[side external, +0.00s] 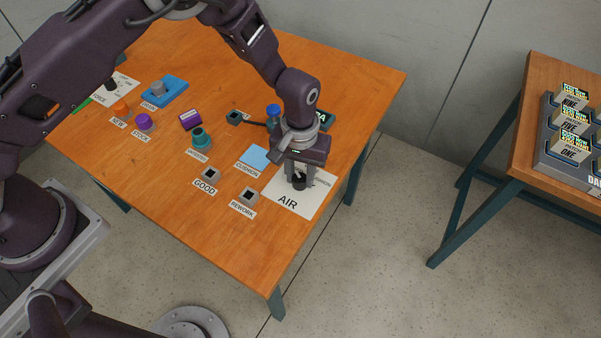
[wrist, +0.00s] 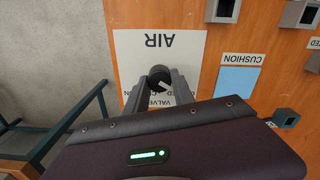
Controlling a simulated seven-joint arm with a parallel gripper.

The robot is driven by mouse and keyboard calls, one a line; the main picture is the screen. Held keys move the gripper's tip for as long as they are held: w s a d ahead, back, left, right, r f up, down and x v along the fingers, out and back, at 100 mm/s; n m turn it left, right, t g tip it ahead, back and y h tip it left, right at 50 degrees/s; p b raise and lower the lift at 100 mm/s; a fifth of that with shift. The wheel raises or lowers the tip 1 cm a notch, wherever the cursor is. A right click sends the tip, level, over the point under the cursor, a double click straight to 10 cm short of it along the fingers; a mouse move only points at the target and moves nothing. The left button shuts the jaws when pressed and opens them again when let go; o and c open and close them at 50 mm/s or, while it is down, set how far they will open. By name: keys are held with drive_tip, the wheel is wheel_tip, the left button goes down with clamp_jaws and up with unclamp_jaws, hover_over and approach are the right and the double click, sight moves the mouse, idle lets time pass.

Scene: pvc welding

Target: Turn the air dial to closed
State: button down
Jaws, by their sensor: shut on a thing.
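The air dial (side external: 299,181) is a small black knob on a white sheet (side external: 288,203) marked AIR, near the table's right front corner. It also shows in the wrist view as a round black knob (wrist: 159,76) with a light mark on it. My gripper (side external: 299,178) points down over the sheet, with its fingers on either side of the dial. In the wrist view my gripper (wrist: 160,85) is shut on the dial. Lettering on the sheet behind the fingers is partly covered, so the dial's setting cannot be read.
A blue cushion square (side external: 255,157) and grey sockets labelled GOOD (side external: 211,174) and REWORK (side external: 248,195) lie left of the sheet. A blue-capped item (side external: 273,113) stands behind, close to my wrist. A second table (side external: 522,130) with boxes stands at the right.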

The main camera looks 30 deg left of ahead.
sight(300, 176)
drive_tip(key=shift+w+r, duration=0.1)
drive_tip(key=shift+w, duration=0.05)
idle(0.4)
drive_tip(key=c, duration=1.1)
unclamp_jaws()
drive_tip(key=shift+o, duration=0.2)
wheel_tip(300, 176, up, 7)
